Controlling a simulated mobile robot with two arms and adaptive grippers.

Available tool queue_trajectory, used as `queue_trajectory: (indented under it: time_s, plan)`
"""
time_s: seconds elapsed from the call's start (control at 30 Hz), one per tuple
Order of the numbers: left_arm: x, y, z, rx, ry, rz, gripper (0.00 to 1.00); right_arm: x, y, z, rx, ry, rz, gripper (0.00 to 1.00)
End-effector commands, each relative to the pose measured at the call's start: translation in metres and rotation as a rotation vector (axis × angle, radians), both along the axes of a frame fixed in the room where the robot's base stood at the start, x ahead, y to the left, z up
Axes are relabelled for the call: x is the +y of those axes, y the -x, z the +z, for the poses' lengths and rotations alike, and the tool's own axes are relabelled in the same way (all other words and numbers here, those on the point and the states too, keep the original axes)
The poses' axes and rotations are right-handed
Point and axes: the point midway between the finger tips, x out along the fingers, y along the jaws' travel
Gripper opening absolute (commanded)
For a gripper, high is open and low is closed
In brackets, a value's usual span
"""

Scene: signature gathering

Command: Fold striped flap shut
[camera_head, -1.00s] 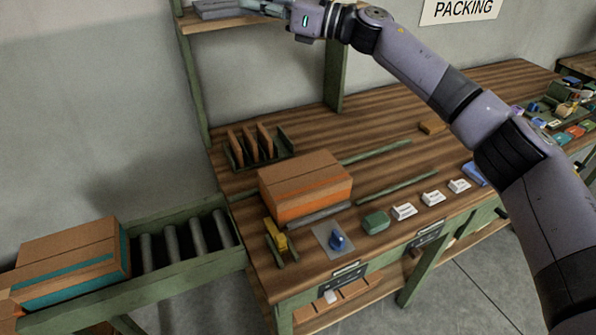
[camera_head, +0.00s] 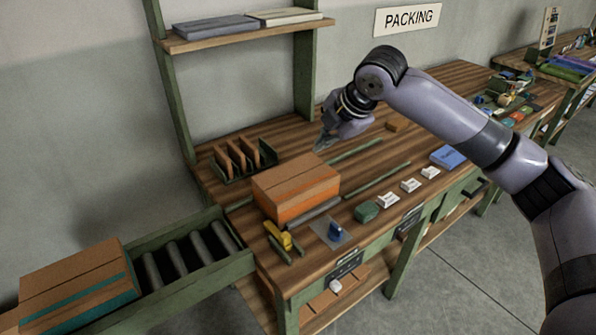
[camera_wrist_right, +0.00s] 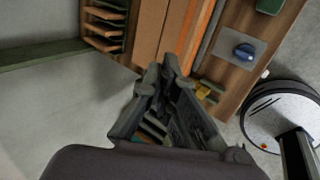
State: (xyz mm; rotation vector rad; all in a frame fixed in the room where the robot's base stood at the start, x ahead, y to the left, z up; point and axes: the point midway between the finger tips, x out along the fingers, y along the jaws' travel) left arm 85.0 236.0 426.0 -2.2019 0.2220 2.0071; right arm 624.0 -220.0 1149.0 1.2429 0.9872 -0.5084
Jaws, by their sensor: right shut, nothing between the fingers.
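A cardboard box with an orange stripe (camera_head: 305,202) sits on the packing table. Its top looks flat, with a seam along it; I cannot make out a raised flap. Another cardboard box with a teal stripe (camera_head: 80,285) stands on the roller conveyor at the lower left, its top also looking flat. My right gripper (camera_head: 323,145) is shut and empty, above the table just behind the orange-striped box. In the right wrist view, my gripper's fingertips (camera_wrist_right: 165,65) overlap the near end of the brown box (camera_wrist_right: 158,28). My left gripper is not in view.
A rack of brown boards (camera_head: 240,160) stands behind the box. A yellow dispenser (camera_head: 283,238), a blue stamp (camera_head: 335,231), a green block (camera_head: 366,211) and small white blocks line the front edge.

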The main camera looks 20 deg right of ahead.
Motion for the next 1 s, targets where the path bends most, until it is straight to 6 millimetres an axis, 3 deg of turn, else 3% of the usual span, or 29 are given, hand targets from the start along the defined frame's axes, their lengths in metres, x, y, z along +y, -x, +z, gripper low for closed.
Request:
queue_trajectory:
  time_s: [0.17,0.7,1.0]
  plan:
    - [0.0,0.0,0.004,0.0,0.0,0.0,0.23,0.001,-0.002,-0.014,0.025,0.003,0.0,0.0]
    - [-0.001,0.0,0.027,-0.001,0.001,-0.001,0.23,0.021,-0.055,-0.102,0.02,0.003,0.0,0.0]
    - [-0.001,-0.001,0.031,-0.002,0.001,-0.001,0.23,0.024,-0.066,-0.12,0.017,0.002,0.0,0.0]
